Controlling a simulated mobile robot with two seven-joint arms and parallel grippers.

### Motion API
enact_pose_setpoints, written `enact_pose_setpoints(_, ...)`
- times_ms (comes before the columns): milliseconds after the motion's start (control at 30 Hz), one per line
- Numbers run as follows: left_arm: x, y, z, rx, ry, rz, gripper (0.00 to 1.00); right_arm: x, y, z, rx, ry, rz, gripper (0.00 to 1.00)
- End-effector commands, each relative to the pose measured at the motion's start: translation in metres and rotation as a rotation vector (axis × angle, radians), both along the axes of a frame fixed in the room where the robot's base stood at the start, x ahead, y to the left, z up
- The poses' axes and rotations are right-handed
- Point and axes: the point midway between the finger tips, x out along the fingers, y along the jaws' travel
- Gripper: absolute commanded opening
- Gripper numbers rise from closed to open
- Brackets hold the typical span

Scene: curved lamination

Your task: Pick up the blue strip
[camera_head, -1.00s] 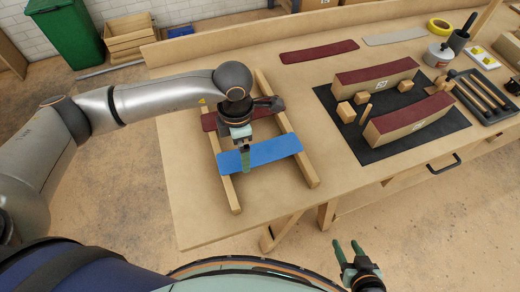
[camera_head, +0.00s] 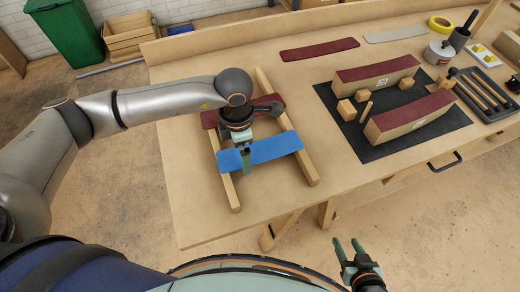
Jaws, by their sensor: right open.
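The blue strip (camera_head: 272,150) lies across two parallel wooden rails on the table. My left gripper (camera_head: 246,163) points down at the strip, left of its middle. Its green fingers overlap the strip in the picture; I cannot tell whether they touch it or how far apart they are. The gripper and wrist hide part of the strip. A dark red strip (camera_head: 209,121) lies across the rails behind it, partly hidden by my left arm. My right gripper (camera_head: 348,249) is open and empty, in front of the table's front edge.
The left rail (camera_head: 229,187) and right rail (camera_head: 308,170) stand on the wooden table. To the right, a black mat (camera_head: 357,141) holds two curved blocks topped with red strips and small wooden blocks. Another red strip (camera_head: 319,50) lies behind. The table's front left is clear.

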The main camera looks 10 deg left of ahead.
Motion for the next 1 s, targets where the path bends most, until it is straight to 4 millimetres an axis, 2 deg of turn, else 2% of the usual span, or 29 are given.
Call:
enact_pose_setpoints(367,0.0,0.0001,-0.0008,0.0,0.0,0.0,1.0,0.0002,-0.0001,-0.0016,0.0,0.0,0.0,0.5)
enact_pose_setpoints(1000,0.0,0.0001,-0.0009,0.0,0.0,0.0,0.29,0.0001,0.0,-0.0016,0.0,0.0,0.0,0.5)
